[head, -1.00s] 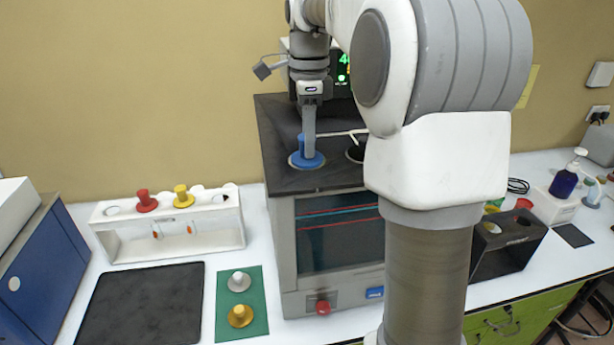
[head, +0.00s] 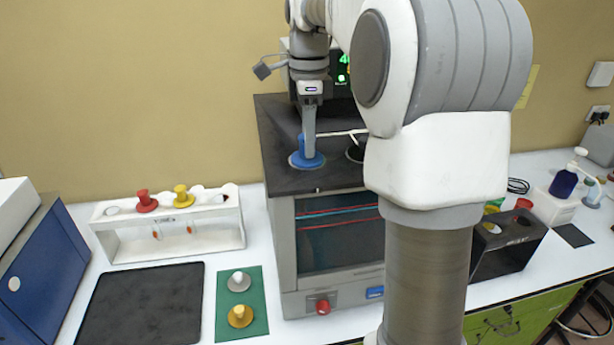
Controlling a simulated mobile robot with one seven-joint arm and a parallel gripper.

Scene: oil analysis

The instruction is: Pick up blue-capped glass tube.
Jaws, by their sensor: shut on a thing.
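The blue-capped glass tube (head: 302,162) sits in a round opening in the black top of the bath machine (head: 285,182). Only its blue cap shows; the glass below is hidden inside the machine. My gripper (head: 309,152) points straight down over the cap, with its fingers shut on the cap's stem. The cap's wide blue base rests at or very near the light ring of the opening; I cannot tell if there is a gap.
A white rack (head: 173,228) with a red cap (head: 146,201) and a yellow cap (head: 183,196) stands left. A black mat (head: 140,305) and a green mat (head: 255,300) lie in front. A second opening (head: 355,153) is beside the tube. A black holder (head: 508,240) stands right.

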